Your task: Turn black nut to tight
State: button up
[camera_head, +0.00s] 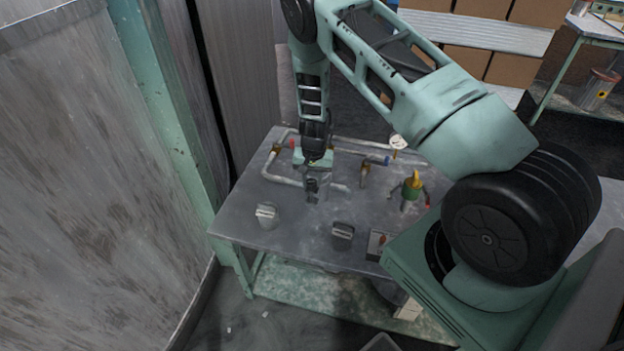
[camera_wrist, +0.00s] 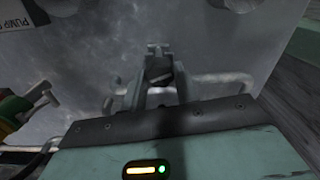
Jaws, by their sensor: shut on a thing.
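My gripper (camera_head: 313,188) points down over the metal table, beside the looped pale pipes. In the wrist view its two fingers (camera_wrist: 157,80) are closed around a small dark piece, which looks like the black nut (camera_wrist: 158,69). How far the nut is turned cannot be told. In the head view the fingers hide the nut. The pale pipe (camera_head: 283,181) runs behind and to the left of my gripper, and a pipe also shows on both sides of the fingers in the wrist view (camera_wrist: 222,78).
The table (camera_head: 240,205) also holds a grey block (camera_head: 266,214), a dark block (camera_head: 342,235), a green valve with a yellow top (camera_head: 411,187) and a white gauge (camera_head: 397,142). A grey wall panel (camera_head: 90,180) stands close on the left.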

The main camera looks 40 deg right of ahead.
aim_at(314, 183)
jog(key=m+b, duration=0.1)
jog(key=m, duration=0.3)
jog(key=o, duration=0.7)
notch_tip(314, 183, up, 17)
jog(key=b, duration=0.1)
jog(key=shift+s+r+b, duration=0.2)
jog(key=shift+s+b, duration=0.1)
jog(key=shift+d, duration=0.1)
dwell(0.3)
